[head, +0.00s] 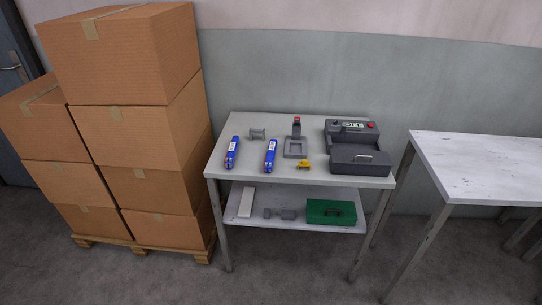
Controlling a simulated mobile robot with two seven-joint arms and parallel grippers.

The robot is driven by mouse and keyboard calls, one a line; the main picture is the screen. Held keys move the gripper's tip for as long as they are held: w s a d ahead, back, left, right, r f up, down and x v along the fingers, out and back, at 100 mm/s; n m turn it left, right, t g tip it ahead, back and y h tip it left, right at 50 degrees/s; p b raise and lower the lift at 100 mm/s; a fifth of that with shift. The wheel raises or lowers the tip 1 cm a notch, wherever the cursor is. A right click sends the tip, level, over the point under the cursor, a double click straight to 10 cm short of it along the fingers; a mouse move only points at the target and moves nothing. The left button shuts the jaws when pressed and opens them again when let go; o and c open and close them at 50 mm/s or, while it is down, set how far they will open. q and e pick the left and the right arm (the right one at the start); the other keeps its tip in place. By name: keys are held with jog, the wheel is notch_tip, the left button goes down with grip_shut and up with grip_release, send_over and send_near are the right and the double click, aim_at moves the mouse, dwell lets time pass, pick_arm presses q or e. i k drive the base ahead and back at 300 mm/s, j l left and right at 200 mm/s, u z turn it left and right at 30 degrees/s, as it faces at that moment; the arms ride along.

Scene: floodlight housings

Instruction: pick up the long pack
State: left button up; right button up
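Two slim blue packs with white labels and red marks lie on the top of a grey table. The left blue pack (232,153) is near the table's left edge. The right blue pack (270,155) lies nearer the middle of the tabletop. They look close to the same length, so I cannot tell which is the long pack. Both lie apart from each other with nothing on them. Neither of my grippers is in view.
On the table (226,179) are a grey spool-like part (257,134), a grey fixture (296,148), a yellow piece (303,165) and a dark grey machine (358,158). The lower shelf holds a green case (331,212). Stacked cartons (154,125) stand left, a white table (480,165) right.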

aim_at(270, 157)
jog(key=i+l+u, duration=0.35)
jog(key=i+l, duration=0.35)
jog(key=i+l+u, duration=0.3)
jog(key=i+l, duration=0.5)
jog(key=l, duration=0.1)
